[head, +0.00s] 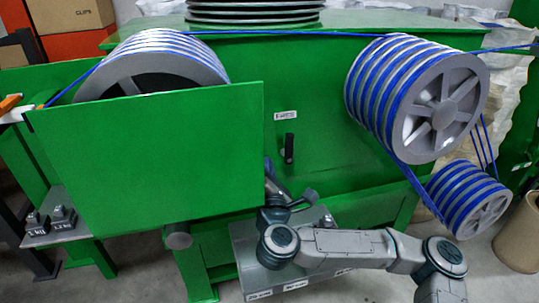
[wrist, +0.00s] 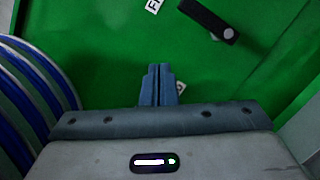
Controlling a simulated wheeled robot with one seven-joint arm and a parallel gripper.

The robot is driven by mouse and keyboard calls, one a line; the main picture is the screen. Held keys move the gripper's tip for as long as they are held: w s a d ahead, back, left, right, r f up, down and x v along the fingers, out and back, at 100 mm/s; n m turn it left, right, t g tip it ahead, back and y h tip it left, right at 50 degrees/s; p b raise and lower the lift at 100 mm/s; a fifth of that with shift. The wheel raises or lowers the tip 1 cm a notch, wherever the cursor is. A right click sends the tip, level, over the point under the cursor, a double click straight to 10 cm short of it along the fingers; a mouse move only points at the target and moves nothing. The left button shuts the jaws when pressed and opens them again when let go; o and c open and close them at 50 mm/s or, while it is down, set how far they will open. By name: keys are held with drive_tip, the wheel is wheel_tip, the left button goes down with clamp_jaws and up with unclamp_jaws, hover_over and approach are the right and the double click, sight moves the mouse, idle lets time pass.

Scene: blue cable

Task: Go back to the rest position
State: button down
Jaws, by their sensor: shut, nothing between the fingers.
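My gripper shows in the wrist view (wrist: 158,84), with its two blue-grey fingers together and nothing between them. It faces the green panel of the machine (wrist: 110,50). In the head view my arm reaches in from the lower right and folds in front of the green machine (head: 320,85); the gripper end there is small and partly hidden by my arm links. The blue cable (head: 270,33) runs across the machine's top from the left pulley to the large right pulley (head: 440,105).
A grey grooved pulley (head: 150,68) sits behind a green guard (head: 150,155) at the left. A smaller pulley (head: 470,200) hangs at the lower right, close to my arm. A black handle (head: 289,148) stands out from the panel. Grey floor (head: 350,287) shows in front.

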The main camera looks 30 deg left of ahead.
drive_tip(key=shift+v, duration=0.85)
